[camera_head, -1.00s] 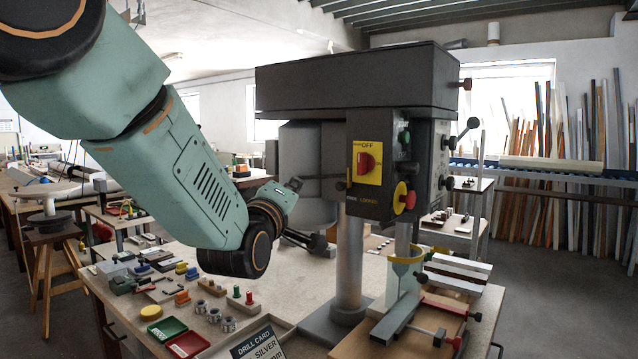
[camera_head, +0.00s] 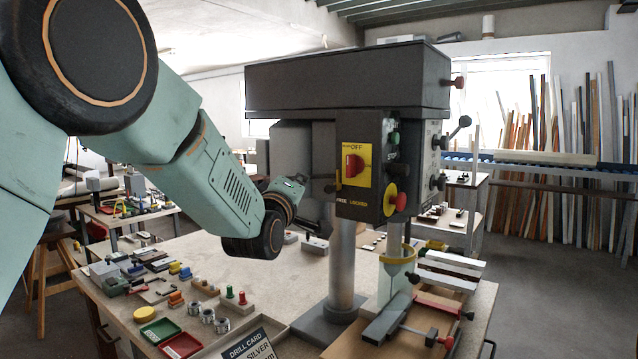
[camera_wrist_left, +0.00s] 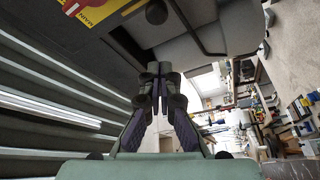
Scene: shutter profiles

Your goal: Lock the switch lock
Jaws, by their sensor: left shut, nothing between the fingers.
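The drill press switch panel is yellow (camera_head: 363,166) with a red main switch (camera_head: 354,166) and the word OFF. A small dark, brass-coloured lever (camera_head: 338,181) sticks out at the panel's left side, above the printed words FREE and LOCKED. I take it for the switch lock; its exact setting is hard to tell. My left gripper (camera_head: 316,226) is left of and below the panel, apart from it. In the left wrist view its fingers (camera_wrist_left: 160,84) are shut and empty, with part of the yellow panel (camera_wrist_left: 98,12) at the upper left. My right gripper is out of view.
The dark drill head (camera_head: 345,80) overhangs the switch, and the steel column (camera_head: 341,265) stands below. A red stop button (camera_head: 397,201) on yellow sits right of the switch. Small parts and trays (camera_head: 160,329) lie on the bench. Open air separates the gripper and panel.

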